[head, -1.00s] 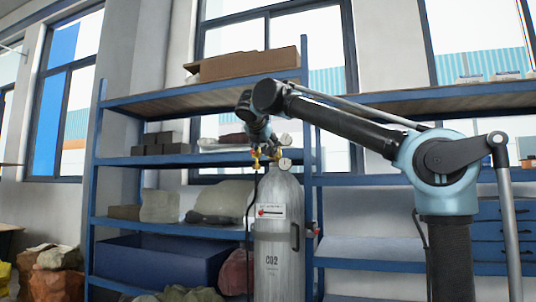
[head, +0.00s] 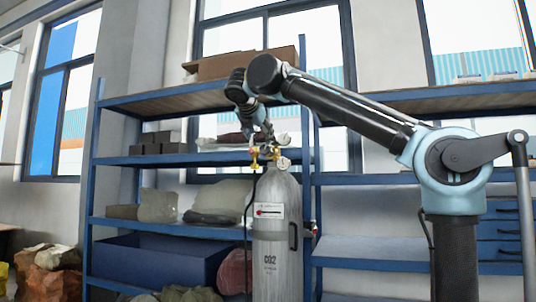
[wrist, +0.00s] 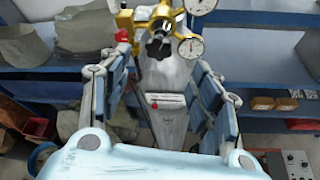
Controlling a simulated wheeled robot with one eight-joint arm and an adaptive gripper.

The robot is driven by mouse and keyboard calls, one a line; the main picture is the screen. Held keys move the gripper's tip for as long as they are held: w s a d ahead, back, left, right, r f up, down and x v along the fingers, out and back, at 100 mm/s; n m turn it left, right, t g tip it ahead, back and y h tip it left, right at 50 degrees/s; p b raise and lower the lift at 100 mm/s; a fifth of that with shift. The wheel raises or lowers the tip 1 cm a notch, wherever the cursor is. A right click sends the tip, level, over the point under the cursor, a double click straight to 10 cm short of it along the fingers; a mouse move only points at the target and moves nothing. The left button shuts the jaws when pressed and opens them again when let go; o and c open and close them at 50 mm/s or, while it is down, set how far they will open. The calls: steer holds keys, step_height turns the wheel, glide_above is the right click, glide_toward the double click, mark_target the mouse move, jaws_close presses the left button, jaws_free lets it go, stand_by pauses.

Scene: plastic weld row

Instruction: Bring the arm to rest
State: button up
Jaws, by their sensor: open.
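My gripper (head: 264,141) hangs at the end of my raised, bent arm, just above the top of the grey CO2 cylinder in the head view. In the wrist view my gripper (wrist: 162,66) has its two fingers spread wide, with nothing held between them. The grey CO2 cylinder (head: 275,235) stands upright and also shows between the fingers in the wrist view (wrist: 170,125). Its brass regulator (wrist: 160,22), with a dark knob and round gauges, lies just beyond the fingertips. In the head view the fingers are too small to tell whether they touch the regulator (head: 256,158).
A blue shelf rack (head: 127,161) stands behind the cylinder, holding a cardboard box (head: 245,64), dark blocks (head: 160,143), sacks and a blue bin (head: 160,262). Rubble-like lumps (head: 58,275) lie at lower left. A grey control box (wrist: 290,163) shows at lower right in the wrist view.

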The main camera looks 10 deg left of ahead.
steer(key=w+d+f+m+g+h, duration=0.2)
steer(key=d+f+m+g+h, duration=0.3)
steer(key=d+f+m, duration=1.8)
steer(key=s+d+f+g+y, duration=0.15)
steer(key=s+d+f, duration=0.25)
steer(key=d+f, duration=0.7)
steer(key=s+d+f+g+y, duration=0.1)
steer(key=s+d+f+g, duration=0.4)
steer(key=f, duration=1)
steer(key=s+d+f+m+y, duration=0.1)
steer(key=s+d+f+m, duration=0.2)
steer(key=s+f, duration=0.3)
steer(key=s+d+f+m+y, duration=0.1)
steer(key=s+d+f+m, duration=0.2)
steer(key=f, duration=1.2)
steer(key=s+m, duration=0.3)
steer(key=s, duration=0.1)
steer(key=shift+s+f+m, duration=0.2)
steer(key=shift+m, duration=0.1)
steer(key=shift+w+f, duration=0.2)
steer(key=shift+w, duration=0.3)
